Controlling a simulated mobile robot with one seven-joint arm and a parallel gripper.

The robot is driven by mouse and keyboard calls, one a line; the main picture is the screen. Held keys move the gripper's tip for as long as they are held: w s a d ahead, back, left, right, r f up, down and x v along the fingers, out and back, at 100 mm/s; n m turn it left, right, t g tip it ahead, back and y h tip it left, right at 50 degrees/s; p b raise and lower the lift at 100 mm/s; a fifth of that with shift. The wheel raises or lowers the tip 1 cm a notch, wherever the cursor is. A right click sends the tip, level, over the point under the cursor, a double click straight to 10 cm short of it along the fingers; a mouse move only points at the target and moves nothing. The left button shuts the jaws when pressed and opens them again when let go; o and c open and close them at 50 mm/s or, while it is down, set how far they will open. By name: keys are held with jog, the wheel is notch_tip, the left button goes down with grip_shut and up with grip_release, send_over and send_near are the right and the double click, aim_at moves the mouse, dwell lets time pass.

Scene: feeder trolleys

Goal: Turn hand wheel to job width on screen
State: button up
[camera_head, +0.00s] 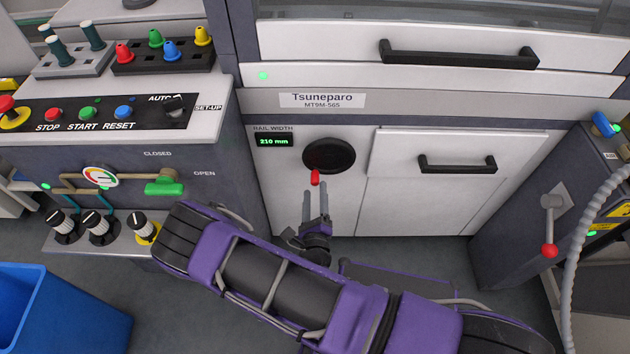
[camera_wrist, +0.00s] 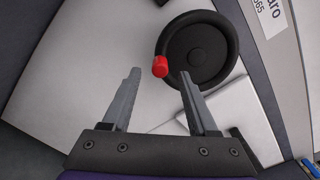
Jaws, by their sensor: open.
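The black hand wheel (camera_head: 329,155) with a red knob (camera_head: 315,177) is on the white machine front, under the "Tsuneparo MT9M-565" label. The knob is at the wheel's lower left edge. The rail width display (camera_head: 273,141) left of the wheel reads 210 mm in green. My gripper (camera_head: 315,193) is just below the knob, pointing up towards it. In the wrist view my gripper (camera_wrist: 159,82) is open and empty, with the hand wheel (camera_wrist: 198,52) beyond the fingertips. The red knob (camera_wrist: 160,66) appears between the fingertips, slightly beyond them; no contact is visible.
Drawer handles (camera_head: 457,164) are right of and above the wheel. A control panel (camera_head: 100,115) with buttons and a green valve handle (camera_head: 164,185) stands at left. A red-knobbed lever (camera_head: 550,250) is at right. A blue bin (camera_head: 60,310) is at lower left.

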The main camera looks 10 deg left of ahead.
aim_at(315, 185)
jog(key=x, duration=0.5)
jog(key=shift+s, duration=0.1)
grip_shut()
dwell(1.3)
